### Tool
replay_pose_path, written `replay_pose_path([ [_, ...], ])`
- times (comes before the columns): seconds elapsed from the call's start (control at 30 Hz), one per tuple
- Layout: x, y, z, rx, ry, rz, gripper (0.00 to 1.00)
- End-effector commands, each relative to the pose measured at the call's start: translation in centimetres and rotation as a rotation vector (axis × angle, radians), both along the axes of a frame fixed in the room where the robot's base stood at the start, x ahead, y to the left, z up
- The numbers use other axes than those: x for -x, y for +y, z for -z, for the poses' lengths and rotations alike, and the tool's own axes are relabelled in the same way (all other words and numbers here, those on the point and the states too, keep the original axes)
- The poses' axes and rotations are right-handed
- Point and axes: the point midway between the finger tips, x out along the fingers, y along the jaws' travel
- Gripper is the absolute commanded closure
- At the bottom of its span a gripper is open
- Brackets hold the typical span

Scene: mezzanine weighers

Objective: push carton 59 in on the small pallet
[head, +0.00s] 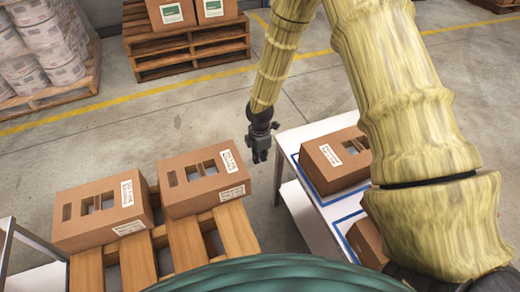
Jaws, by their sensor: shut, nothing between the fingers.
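Two brown cartons with slots in their tops and white labels sit on the small wooden pallet (186,243) at the lower left. The left carton (85,230) and the right carton (205,188) stand side by side with a narrow gap. The label print is too small to read, so I cannot tell which is carton 59. My gripper (260,157) is dark, shut and empty. It points down beyond the right carton's upper right corner, apart from it, between the pallet and the white table.
A white table (288,146) with blue marking lines holds a carton (325,165) and another (365,243) partly behind my arm. A larger pallet (188,45) with cartons stands at the back, and wrapped goods (45,45) at the upper left. The floor between is clear.

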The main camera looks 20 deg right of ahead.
Motion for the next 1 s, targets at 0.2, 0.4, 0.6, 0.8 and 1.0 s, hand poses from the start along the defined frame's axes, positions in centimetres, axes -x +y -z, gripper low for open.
replay_pose_path([
  [0.2, 0.1, 0.0, 2.6, 0.0, 0.002, 0.001, 1.0],
  [0.4, 0.1, 2.5, 2.3, 0.0, -0.001, 0.0, 1.0],
  [0.6, 0.2, 3.6, 2.4, 0.0, -0.001, 0.003, 1.0],
  [0.8, 0.2, 3.9, 2.4, -0.001, -0.001, 0.003, 1.0],
  [1.0, 0.2, 3.9, 2.4, -0.001, -0.001, 0.003, 1.0],
])
